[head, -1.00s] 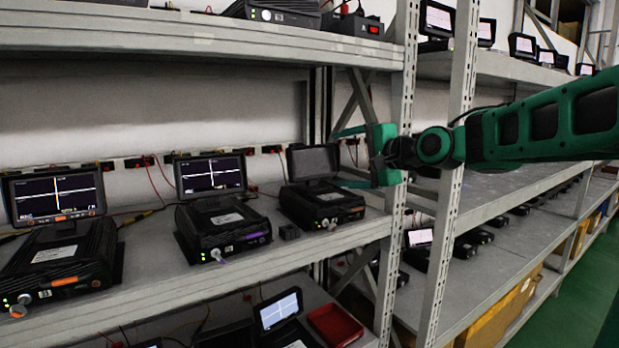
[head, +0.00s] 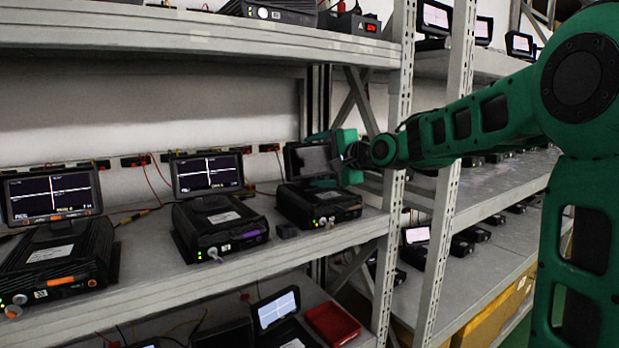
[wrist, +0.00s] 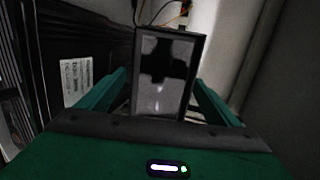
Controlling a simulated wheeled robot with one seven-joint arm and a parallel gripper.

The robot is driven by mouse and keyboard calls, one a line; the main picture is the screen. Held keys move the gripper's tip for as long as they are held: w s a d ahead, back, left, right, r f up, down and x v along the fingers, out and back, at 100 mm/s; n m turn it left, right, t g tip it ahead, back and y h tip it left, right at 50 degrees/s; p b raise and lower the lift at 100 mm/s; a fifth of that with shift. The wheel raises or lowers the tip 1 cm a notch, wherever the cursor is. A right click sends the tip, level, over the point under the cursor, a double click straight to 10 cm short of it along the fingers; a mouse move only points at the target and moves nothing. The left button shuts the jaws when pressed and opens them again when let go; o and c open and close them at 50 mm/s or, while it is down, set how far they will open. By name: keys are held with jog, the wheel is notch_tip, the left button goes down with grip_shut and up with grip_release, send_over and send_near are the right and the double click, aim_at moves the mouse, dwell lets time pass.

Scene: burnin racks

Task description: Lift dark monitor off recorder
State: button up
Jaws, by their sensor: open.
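The dark monitor (head: 309,159) stands on the rearmost black recorder (head: 320,204) at the right end of the middle shelf. Its screen shows no trace. In the wrist view the monitor (wrist: 163,72) is upright between the two green fingers, with a blurred dark reflection on its screen. My gripper (head: 322,160) is open around the monitor, one finger above its top edge and one below. In the wrist view my gripper (wrist: 160,100) shows a finger on either side of it. I cannot tell whether the fingers touch it.
Two recorders with lit monitors (head: 207,173) (head: 52,195) stand to the left on the same shelf. A rack upright (head: 393,170) is just right of my gripper. The upper shelf (head: 200,40) runs above. A red tray (head: 333,324) lies below.

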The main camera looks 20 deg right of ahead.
jog(key=c, duration=0.8)
jog(key=shift+r, duration=0.1)
jog(key=c, duration=0.5)
jog(key=shift+o, duration=0.2)
jog(key=shift+r, duration=0.1)
